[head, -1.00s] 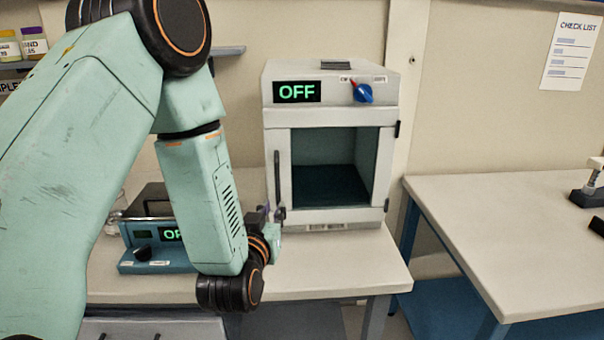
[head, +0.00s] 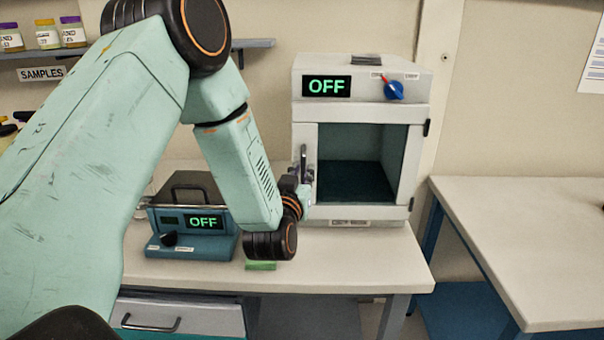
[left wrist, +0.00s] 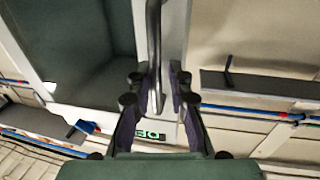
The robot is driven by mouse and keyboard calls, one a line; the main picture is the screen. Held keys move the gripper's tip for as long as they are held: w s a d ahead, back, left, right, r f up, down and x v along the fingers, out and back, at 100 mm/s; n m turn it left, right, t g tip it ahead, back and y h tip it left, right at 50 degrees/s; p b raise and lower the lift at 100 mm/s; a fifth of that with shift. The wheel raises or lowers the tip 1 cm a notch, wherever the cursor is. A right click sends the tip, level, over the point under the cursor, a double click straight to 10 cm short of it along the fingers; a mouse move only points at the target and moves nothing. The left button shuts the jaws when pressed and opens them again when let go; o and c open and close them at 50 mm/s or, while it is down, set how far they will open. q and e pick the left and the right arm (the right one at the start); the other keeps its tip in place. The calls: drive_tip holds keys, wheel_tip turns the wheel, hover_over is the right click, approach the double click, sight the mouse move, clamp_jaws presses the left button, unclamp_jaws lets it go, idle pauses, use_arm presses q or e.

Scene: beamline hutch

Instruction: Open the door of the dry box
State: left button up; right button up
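The dry box (head: 362,66) is a white cabinet on the bench, with a green OFF display and a blue knob with a red pointer. Its windowed door (head: 358,165) looks closed, with hinges at the right and a dark upright handle (head: 304,160) at the left. My left gripper (head: 306,180) is at the handle's lower part. In the left wrist view, which is upside down, the handle (left wrist: 154,45) runs between the two fingers (left wrist: 160,82). The fingers look apart, with a gap beside the handle. My right gripper is out of view.
A teal device (head: 190,215) with a dark handle and an OFF display stands left of the box. A green item (head: 261,265) lies at the bench's front edge. A shelf (head: 30,52) holds sample jars. Another table (head: 520,230) at the right is mostly bare.

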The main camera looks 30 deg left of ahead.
use_arm(q)
drive_tip(key=shift+w+d, duration=0.2)
drive_tip(key=shift+a, duration=0.1)
clamp_jaws()
idle(0.5)
